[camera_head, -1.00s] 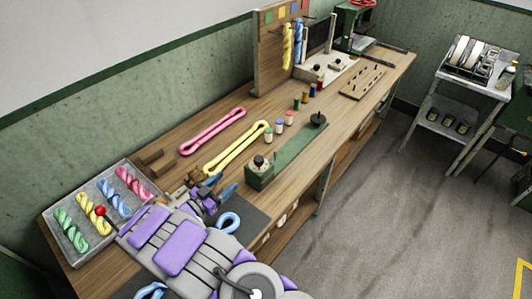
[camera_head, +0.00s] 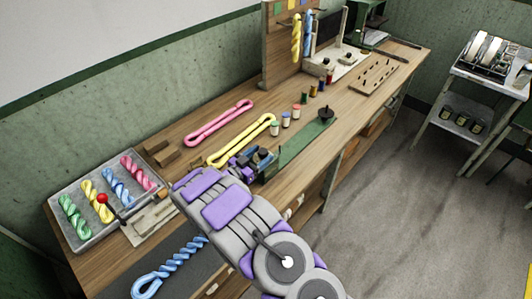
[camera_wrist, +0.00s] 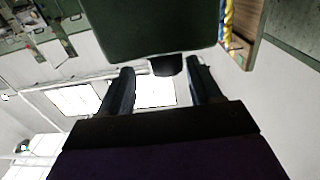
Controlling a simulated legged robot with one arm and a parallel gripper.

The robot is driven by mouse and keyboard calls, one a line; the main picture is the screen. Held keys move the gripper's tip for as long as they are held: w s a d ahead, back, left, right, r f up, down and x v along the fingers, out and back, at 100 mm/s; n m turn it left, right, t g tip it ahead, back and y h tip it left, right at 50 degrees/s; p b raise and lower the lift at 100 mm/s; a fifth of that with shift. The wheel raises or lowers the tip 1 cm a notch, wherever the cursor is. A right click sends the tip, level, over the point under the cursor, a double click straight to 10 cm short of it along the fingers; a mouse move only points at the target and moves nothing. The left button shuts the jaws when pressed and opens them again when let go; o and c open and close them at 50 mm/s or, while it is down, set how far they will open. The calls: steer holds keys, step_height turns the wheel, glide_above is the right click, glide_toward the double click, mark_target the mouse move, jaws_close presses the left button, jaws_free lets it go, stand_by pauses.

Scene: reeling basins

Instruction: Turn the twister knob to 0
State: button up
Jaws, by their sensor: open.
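The twister is a long green base (camera_head: 304,141) on the bench with a dark upright peg (camera_head: 326,113) at its far end. My gripper (camera_head: 264,158) is at its near end box and hides most of that box. In the wrist view the green box (camera_wrist: 150,22) fills the top. A dark knob (camera_wrist: 167,65) sticks out from it between the tips of my two open fingers, and the wrist view shows the gripper (camera_wrist: 163,85) too. I see a gap on at least the left side of the knob. I cannot read any dial mark.
A yellow skein (camera_head: 242,141) and a pink skein (camera_head: 218,122) lie behind the gripper. Several small spools (camera_head: 296,112) stand close behind the twister. A tray (camera_head: 92,243) of twisted skeins is at left. A blue twisted skein (camera_head: 172,265) lies at the front.

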mark_target(261, 155)
steer(key=shift+w+d+f, duration=0.1)
steer(key=shift+w+d, duration=0.05)
steer(key=shift+w, duration=0.4)
steer(key=shift+w+a+f, duration=0.1)
steer(key=shift+w+a, duration=0.2)
steer(key=shift+w, duration=0.4)
steer(key=shift+d, duration=1)
steer(key=shift+c, duration=1.2)
steer(key=shift+a, duration=0.55)
steer(key=c, duration=0.5)
steer(key=shift+c, duration=0.5)
steer(key=shift+d, duration=0.1)
steer(key=shift+c, duration=0.4)
